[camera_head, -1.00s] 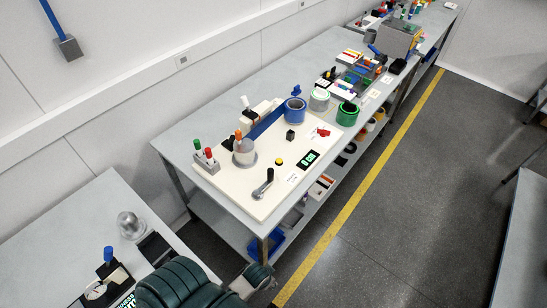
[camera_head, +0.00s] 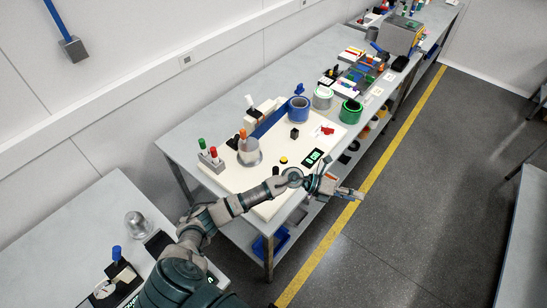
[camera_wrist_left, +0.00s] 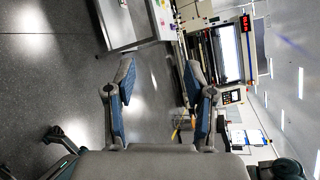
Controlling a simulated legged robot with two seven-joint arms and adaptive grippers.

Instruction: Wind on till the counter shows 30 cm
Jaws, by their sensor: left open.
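A cream board (camera_head: 228,178) lies on the near end of the long grey table. On it is a small black display (camera_head: 313,157) with green digits too small to read. A light grey spool (camera_head: 249,155) with an orange-topped post stands at the board's left. The dark crank seen earlier in front of the display is hidden behind my left arm. My left gripper (camera_head: 347,188) is open and empty, past the table's front edge and right of the display. In the left wrist view its two fingers (camera_wrist_left: 160,68) stand apart with only floor between them. My right gripper is not in view.
Blue (camera_head: 298,108), whitish (camera_head: 322,98) and green (camera_head: 350,111) rolls stand along the board's back right. Red and green pegs (camera_head: 208,152) stand at its left. A clear dome (camera_head: 138,224) sits on the nearer table. The aisle beyond the yellow line (camera_head: 370,185) is clear.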

